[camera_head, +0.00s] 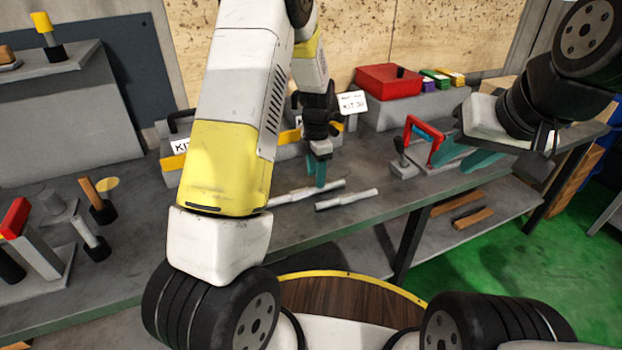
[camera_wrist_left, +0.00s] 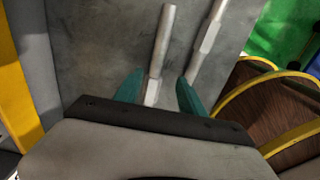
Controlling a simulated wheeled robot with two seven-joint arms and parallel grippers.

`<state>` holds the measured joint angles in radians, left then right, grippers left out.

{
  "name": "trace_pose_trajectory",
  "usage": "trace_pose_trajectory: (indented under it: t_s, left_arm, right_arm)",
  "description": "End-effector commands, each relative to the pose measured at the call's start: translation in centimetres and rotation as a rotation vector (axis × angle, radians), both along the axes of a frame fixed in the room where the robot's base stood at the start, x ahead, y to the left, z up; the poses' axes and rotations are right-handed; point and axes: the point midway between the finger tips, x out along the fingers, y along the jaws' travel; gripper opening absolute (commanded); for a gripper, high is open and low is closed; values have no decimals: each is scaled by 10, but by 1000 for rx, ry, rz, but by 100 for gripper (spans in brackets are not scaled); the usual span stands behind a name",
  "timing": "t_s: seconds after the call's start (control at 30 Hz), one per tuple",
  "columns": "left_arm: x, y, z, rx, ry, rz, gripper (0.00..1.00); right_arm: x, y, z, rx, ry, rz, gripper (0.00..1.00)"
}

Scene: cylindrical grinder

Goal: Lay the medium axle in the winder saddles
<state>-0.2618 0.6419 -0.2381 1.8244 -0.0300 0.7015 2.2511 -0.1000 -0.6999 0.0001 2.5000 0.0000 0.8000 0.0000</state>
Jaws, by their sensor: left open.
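Two grey stepped axles lie on the bench: a back axle (camera_head: 300,194) and a front axle (camera_head: 347,200). I cannot tell by size which is the medium one. My left gripper (camera_head: 319,177) is open, pointing down above the back axle. In the left wrist view that axle (camera_wrist_left: 163,45) runs between the teal fingertips (camera_wrist_left: 158,92), not clearly touched; the front axle (camera_wrist_left: 207,42) lies just outside the right finger. A fixture with a red-and-blue frame (camera_head: 424,135), possibly the winder, stands to the right. Its saddles are not clear. My right gripper (camera_head: 468,157) is beside it, teal fingers apart.
Kit boxes (camera_head: 172,160) and a red box (camera_head: 388,82) stand along the back. Tools and a red-topped block (camera_head: 16,217) are at the left. Brown bars (camera_head: 472,217) lie on a lower shelf. The bench front around the axles is clear.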

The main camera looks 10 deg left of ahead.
Motion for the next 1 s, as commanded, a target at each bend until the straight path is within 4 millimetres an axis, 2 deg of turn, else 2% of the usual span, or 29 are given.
trace_pose_trajectory:
  t_s: [0.17,0.4,0.67,0.9,1.0]
  left_arm:
    - [1,2,-16,-1,2,0,47]
    - [4,6,-51,-1,3,-1,47]
    - [5,6,-56,-1,-2,-3,47]
    - [5,6,-55,-2,-1,-2,2]
    - [5,6,-55,-2,-1,-2,0]
  right_arm:
    - [0,0,0,0,0,0,36]
    - [0,0,0,0,0,0,36]
    - [0,0,0,0,0,0,36]
    - [0,0,0,0,0,0,36]
    - [0,0,0,0,0,0,36]
